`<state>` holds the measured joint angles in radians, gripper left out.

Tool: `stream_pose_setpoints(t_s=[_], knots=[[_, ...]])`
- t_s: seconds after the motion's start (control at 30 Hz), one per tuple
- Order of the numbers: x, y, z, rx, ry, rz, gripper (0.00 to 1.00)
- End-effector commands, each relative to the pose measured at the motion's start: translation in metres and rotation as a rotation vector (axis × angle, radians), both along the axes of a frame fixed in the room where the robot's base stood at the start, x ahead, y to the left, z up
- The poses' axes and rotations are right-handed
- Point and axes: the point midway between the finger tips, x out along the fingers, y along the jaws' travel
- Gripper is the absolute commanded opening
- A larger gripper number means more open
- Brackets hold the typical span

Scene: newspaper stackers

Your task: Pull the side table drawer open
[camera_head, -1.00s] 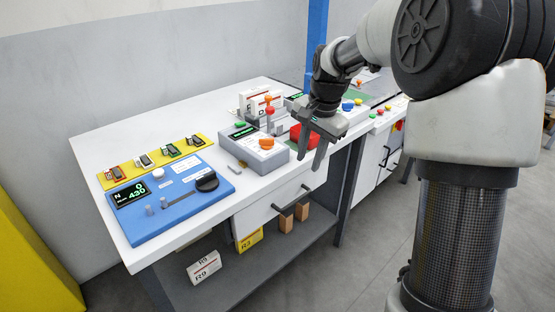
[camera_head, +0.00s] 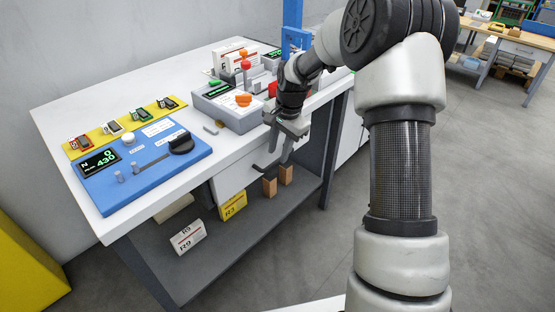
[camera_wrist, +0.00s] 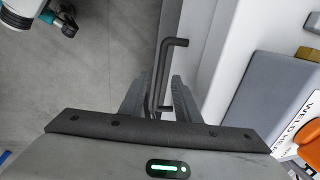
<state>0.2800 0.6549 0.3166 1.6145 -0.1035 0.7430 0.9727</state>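The side table's white drawer (camera_head: 232,178) sits under the front edge of the table top (camera_head: 70,135) and looks closed. Its dark bar handle (camera_head: 262,169) stands out from the front, partly hidden by my gripper. My gripper (camera_head: 279,158) points down at the right part of the handle. In the wrist view, the handle (camera_wrist: 161,62) runs between the two fingers of my gripper (camera_wrist: 159,92). The fingers are apart, with a visible gap on the right side of the bar; contact on the left side is hard to tell. The white drawer front (camera_wrist: 196,50) lies just right of the fingers.
On the table top are a blue control panel (camera_head: 140,170) and a grey box with an orange knob (camera_head: 228,108). Labelled boxes (camera_head: 232,205) and wooden blocks (camera_head: 270,187) stand on the lower shelf (camera_head: 215,255). The floor (camera_head: 310,240) in front is clear.

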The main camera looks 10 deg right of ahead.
Motion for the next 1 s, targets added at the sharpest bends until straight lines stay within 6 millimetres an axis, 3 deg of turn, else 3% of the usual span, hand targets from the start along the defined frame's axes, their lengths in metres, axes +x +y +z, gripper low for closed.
stream_pose_setpoints(t_s=[0.03,0.2,0.57,0.73,1.0], knots=[[0.001,0.001,-0.01,0.001,0.002,0.0,0.29],[0.004,0.003,-0.025,0.0,0.0,0.001,0.29],[0.005,0.003,-0.028,0.0,0.0,0.0,0.29],[0.005,0.003,-0.028,0.0,0.0,0.0,0.01],[0.004,0.003,-0.028,0.0,0.0,0.0,0.0]])
